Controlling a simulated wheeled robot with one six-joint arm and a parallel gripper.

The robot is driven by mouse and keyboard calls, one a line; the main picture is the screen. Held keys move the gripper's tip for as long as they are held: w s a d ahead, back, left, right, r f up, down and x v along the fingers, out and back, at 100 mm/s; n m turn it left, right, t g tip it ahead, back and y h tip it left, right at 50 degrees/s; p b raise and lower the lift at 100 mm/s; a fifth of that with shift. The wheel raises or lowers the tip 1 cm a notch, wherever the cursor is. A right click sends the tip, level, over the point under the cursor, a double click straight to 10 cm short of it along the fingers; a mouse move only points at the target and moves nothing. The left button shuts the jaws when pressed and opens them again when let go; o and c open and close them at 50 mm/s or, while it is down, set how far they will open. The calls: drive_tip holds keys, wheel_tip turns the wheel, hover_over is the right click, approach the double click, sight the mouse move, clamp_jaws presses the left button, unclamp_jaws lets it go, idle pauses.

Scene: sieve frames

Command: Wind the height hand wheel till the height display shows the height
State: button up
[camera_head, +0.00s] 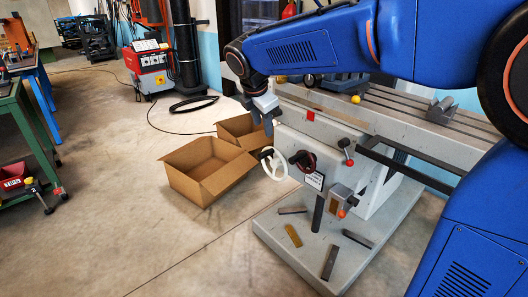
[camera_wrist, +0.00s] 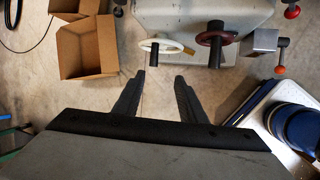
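A machine (camera_head: 345,125) carries a white hand wheel (camera_head: 273,163) and a dark red hand wheel (camera_head: 303,160) on its front. Both wheels also show near the top of the wrist view, white (camera_wrist: 165,46) and red (camera_wrist: 216,38). I cannot tell which wheel sets the height. A small white plate with dark markings (camera_head: 314,180) sits below the red wheel; its text is too small to read, and I cannot tell whether it is the height display. My gripper (camera_wrist: 160,74) is open and empty, with its fingers apart, short of the white wheel and touching neither wheel.
Two open cardboard boxes (camera_head: 205,170) stand on the floor left of the machine. A crank with an orange knob (camera_head: 342,213) and a red-knobbed lever (camera_head: 348,158) stick out to the right. Several metal bars lie on the machine's base (camera_head: 285,245). The floor in front is clear.

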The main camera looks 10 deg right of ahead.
drive_tip(key=w+a+n, duration=0.1)
approach(264, 153)
drive_tip(key=x, duration=0.8)
drive_tip(key=shift+w+d+f, duration=0.1)
drive_tip(key=shift+w+f, duration=0.15)
drive_tip(key=shift+c, duration=0.7)
clamp_jaws()
